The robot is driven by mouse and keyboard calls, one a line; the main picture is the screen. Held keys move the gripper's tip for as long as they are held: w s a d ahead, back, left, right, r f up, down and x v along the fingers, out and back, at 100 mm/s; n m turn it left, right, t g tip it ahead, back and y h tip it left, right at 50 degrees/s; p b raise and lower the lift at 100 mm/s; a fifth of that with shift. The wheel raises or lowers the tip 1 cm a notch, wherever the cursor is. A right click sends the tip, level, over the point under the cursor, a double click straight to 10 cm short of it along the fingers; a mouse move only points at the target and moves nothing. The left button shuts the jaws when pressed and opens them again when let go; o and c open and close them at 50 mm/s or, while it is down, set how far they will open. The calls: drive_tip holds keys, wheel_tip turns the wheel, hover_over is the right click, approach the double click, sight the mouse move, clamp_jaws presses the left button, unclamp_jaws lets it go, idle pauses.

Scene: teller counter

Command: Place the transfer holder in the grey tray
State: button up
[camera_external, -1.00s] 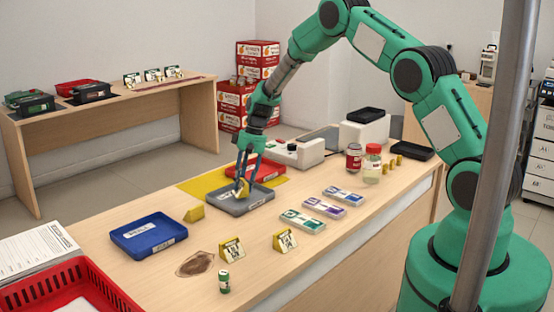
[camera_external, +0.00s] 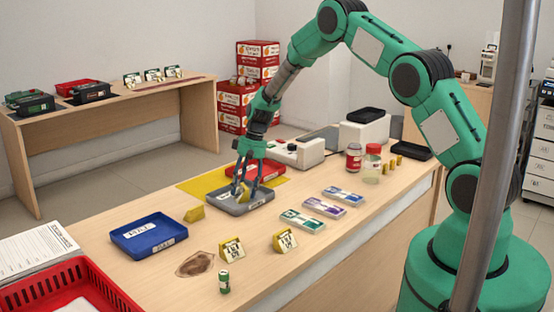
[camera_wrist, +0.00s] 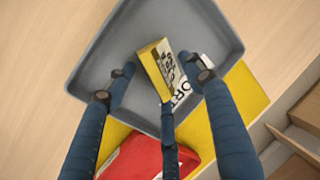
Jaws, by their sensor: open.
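The grey tray (camera_external: 226,207) lies on the counter; it fills much of the wrist view (camera_wrist: 108,42). A yellow holder with a white printed card (camera_wrist: 154,68) is inside the tray, tilted in the wrist view and standing over the tray's label; it also shows small in the external view (camera_external: 242,192). Its print is too small to read, so I cannot confirm that it is the transfer holder. My gripper (camera_wrist: 166,82) is open, its blue fingers spread around the holder, low over the tray. In the external view my gripper (camera_external: 250,182) partly hides the holder.
A red tray (camera_external: 266,172) on a yellow mat (camera_external: 197,184) lies just behind the grey tray. A blue tray (camera_external: 145,240) is to the left. Note boxes (camera_external: 303,221) lie at the right.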

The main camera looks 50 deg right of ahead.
drive_tip(key=p+v, duration=0.2)
drive_tip(key=v, duration=1)
drive_tip(key=shift+p, duration=0.4)
drive_tip(key=shift+r, duration=0.15)
drive_tip(key=s+a+r+t+h, duration=0.1)
drive_tip(key=s+a+r, duration=0.2)
drive_tip(key=s+r, duration=0.55)
drive_tip(key=s+a+r, duration=0.2)
drive_tip(key=s+r, duration=0.3)
drive_tip(key=r, duration=0.6)
drive_tip(key=s+a+r+t+h, duration=0.1)
drive_tip(key=s+a+r, duration=0.2)
drive_tip(key=s+r, duration=0.55)
drive_tip(key=s+a+r+n+t, duration=0.1)
drive_tip(key=s+r, duration=0.3)
drive_tip(key=s, duration=0.3)
drive_tip(key=s+a+r, duration=0.2)
drive_tip(key=s+r, duration=0.2)
drive_tip(key=s, duration=0.3)
drive_tip(key=s+f+t+h, duration=0.1)
drive_tip(key=s+t, duration=0.1)
drive_tip(key=s, duration=1.5)
drive_tip(key=shift+a, duration=0.15)
